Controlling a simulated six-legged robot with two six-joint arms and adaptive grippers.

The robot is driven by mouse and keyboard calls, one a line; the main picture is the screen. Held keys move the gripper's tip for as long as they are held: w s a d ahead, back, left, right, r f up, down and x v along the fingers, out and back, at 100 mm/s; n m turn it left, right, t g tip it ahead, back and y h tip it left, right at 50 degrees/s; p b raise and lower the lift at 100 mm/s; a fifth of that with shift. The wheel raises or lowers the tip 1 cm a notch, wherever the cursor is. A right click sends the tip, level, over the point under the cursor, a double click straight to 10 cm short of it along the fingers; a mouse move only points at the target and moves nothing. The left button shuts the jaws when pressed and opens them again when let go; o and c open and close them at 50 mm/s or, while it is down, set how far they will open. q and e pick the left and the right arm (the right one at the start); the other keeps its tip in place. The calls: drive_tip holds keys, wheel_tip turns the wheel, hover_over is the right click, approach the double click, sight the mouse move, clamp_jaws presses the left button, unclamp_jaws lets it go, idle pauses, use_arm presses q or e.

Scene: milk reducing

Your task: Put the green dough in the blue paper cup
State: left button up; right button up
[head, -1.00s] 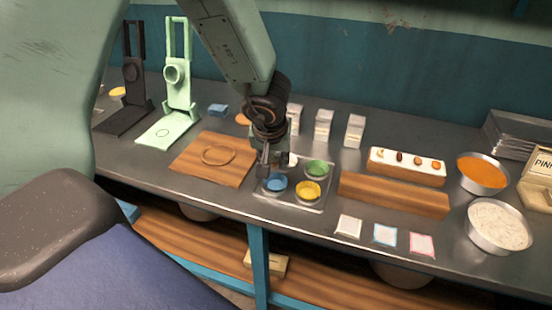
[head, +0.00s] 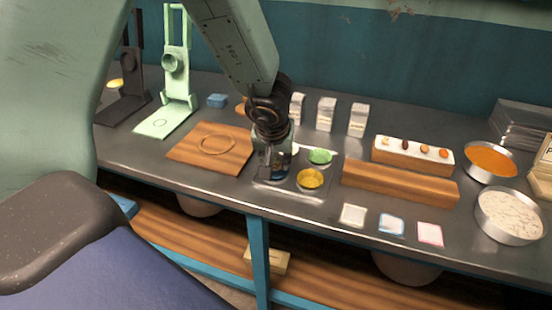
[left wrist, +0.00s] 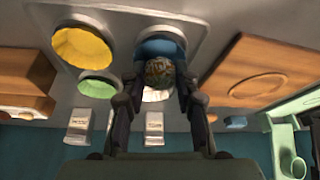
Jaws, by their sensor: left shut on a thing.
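My left gripper (head: 272,174) is low over the metal tray (head: 290,189) and shut on a small round speckled lump of dough (left wrist: 158,73). The lump looks dark olive-brown in the left wrist view, so its green is hard to make out. The blue paper cup (left wrist: 160,42) sits in the tray right by the fingertips, and the lump overlaps its rim in that view. I cannot tell whether the lump is inside the cup or just above it. In the head view the gripper mostly hides the blue cup. My right gripper is not in view.
The tray also holds a yellow cup (head: 311,179) and a green cup (head: 319,157). A wooden board (head: 184,157) lies left, a wooden block (head: 399,183) right. Small white cartons stand behind. Packets lie at the front right, near bowls.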

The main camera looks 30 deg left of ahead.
use_arm(q)
drive_tip(key=shift+w, duration=0.15)
drive_tip(key=shift+p, duration=0.4)
drive_tip(key=shift+d, duration=0.1)
idle(0.5)
drive_tip(key=o, duration=1.1)
